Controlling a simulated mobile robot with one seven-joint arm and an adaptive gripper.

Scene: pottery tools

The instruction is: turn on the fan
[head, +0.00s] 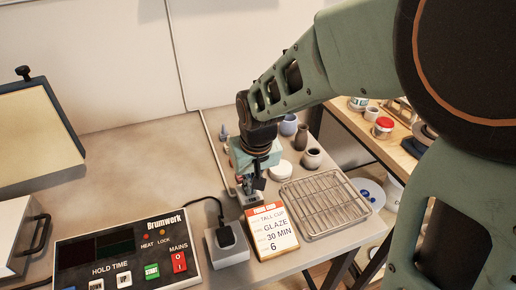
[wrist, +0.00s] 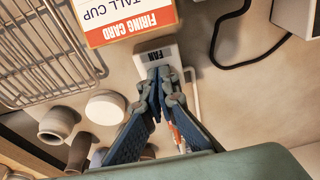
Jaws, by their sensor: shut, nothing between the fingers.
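A small pale switch box labelled FAN (wrist: 143,53) lies on the worktop just beyond the firing card in the head view. My gripper (wrist: 163,76) is shut and empty, with its fingertips over the box beside the label in the wrist view. The fingers cover the part of the box where a rocker could be, so its state and any contact cannot be told. In the head view my gripper (head: 250,190) points down behind the card, and the box is mostly hidden. No fan itself is clearly visible.
A firing card (head: 270,232) stands close to the box. A wire rack (head: 325,204) and small pots (head: 312,158) are to the right. A Brumwerk control panel (head: 120,255) with a red mains switch and a black plug in a socket (head: 226,242) are to the left.

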